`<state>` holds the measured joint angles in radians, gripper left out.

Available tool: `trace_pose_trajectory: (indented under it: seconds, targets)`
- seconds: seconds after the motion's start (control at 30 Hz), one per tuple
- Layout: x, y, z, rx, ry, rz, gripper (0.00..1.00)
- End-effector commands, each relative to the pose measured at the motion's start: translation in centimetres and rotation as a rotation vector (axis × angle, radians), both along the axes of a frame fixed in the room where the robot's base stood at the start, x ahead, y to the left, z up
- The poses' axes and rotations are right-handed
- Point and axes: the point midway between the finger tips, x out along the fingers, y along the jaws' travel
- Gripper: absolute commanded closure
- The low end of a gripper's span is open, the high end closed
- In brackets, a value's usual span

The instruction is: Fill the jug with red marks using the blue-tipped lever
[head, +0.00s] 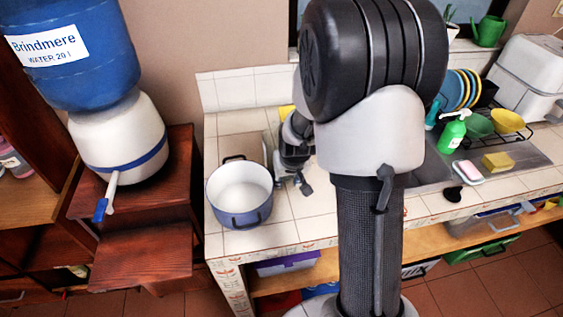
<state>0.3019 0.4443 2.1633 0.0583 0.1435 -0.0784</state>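The blue-tipped lever (101,207) hangs from the front of a white dispenser base (120,142) with a blue band. A blue water bottle (75,65) labelled Brindmere sits upside down on the base. No jug with red marks can be made out; my arm hides part of the counter. My gripper (294,186) points down over the counter, just right of a blue-and-white pot. It is small and partly hidden by my arm, so its finger opening is unclear. It is well to the right of the lever.
The two-handled pot (239,194) stands near the tiled counter's (287,232) left end. The dispenser stands on a dark red wooden step stand (146,253). A green soap bottle (452,136), yellow sponge (498,162) and dish rack lie right of my arm. The counter's front left is clear.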

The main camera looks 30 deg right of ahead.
Motion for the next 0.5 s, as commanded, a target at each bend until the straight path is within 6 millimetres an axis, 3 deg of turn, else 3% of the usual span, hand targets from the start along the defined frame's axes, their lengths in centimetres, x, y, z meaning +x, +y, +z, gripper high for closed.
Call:
trace_pose_trajectory:
  seconds: [0.3,0.5]
  targets:
    - [0.29,-0.07,-0.48,-0.001,-0.002,0.000,0.67]
    - [0.27,-0.07,-0.48,-0.001,-0.002,0.000,0.80]
